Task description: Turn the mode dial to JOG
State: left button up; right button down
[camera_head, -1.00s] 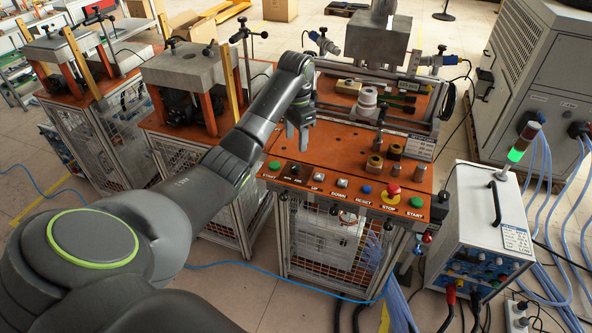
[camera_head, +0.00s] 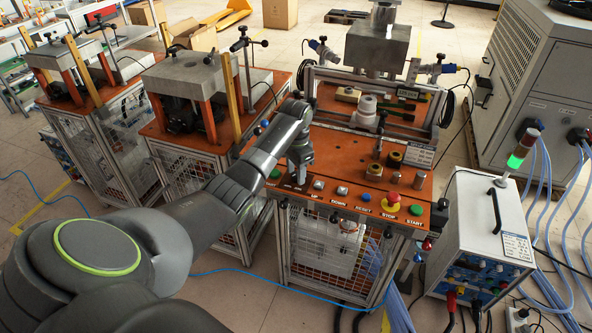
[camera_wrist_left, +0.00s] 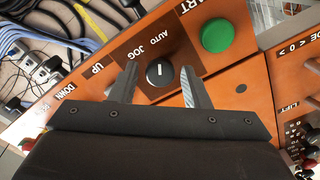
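The mode dial (camera_wrist_left: 160,72) is a round black knob with a white pointer line, on a dark plate (camera_wrist_left: 147,48) lettered AUTO and JOG. In the left wrist view the line runs nearly upright; I cannot tell for sure which word it marks. My left gripper (camera_wrist_left: 158,78) is open, one finger on each side of the dial. I cannot tell whether the fingers touch it. In the head view my left gripper (camera_head: 299,172) is over the front left of the orange panel (camera_head: 340,150) and largely covers the dial. My right gripper is not in view.
The green START button (camera_wrist_left: 215,36) is close beside the dial. The UP button (camera_head: 319,185), DOWN button (camera_head: 342,191), blue RESET button (camera_head: 366,197) and red STOP button (camera_head: 392,199) follow to the right. Metal posts (camera_head: 396,160) stand further back.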

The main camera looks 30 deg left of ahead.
pick_arm(q)
jog(key=c, duration=0.7)
jog(key=shift+r+n+p, duration=0.2)
jog(key=shift+n+p, duration=0.2)
jog(key=shift+p, duration=0.4)
jog(key=shift+c, duration=0.2)
jog(key=n+p, duration=0.3)
jog(key=shift+r+p, duration=0.15)
jog(key=shift+p, duration=0.15)
jog(key=n+p, duration=0.2)
jog(key=n, duration=0.1)
jog(key=shift+w+n+p, duration=0.1)
jog(key=shift+n+p, duration=0.25)
jog(key=shift+n, duration=0.05)
jog(key=n+p, duration=0.2)
jog(key=n, duration=0.2)
jog(key=shift+f, duration=0.2)
jog(key=shift+n, duration=0.3)
jog(key=o, duration=1)
jog(key=shift+f, duration=0.1)
jog(key=shift+c, duration=0.2)
